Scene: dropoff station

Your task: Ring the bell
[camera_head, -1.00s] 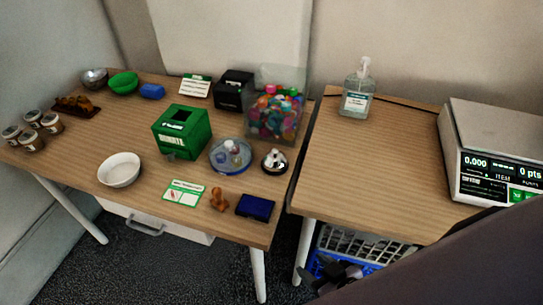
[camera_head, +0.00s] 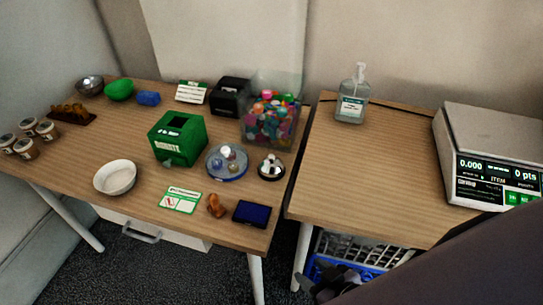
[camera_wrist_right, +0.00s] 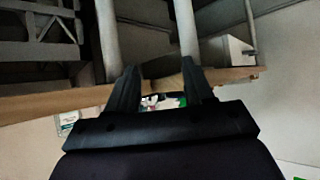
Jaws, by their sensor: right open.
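The bell (camera_head: 271,166), a silver dome on a dark base, stands upright near the right edge of the left table in the head view. It is right of a round clear-and-blue tray (camera_head: 227,175). My right gripper (camera_head: 318,286) shows dark at the bottom of the head view, below the table tops and well apart from the bell. In the right wrist view its two fingers (camera_wrist_right: 160,90) are spread with nothing held between them. I cannot make out the bell in that view. My left gripper is out of view.
A blue pad (camera_head: 252,213), a brown stamp (camera_head: 215,205) and a green-edged card (camera_head: 180,199) lie in front of the bell. A clear bin of colourful items (camera_head: 269,122) stands behind it. A gap separates the two tables; a blue crate (camera_head: 345,268) sits below.

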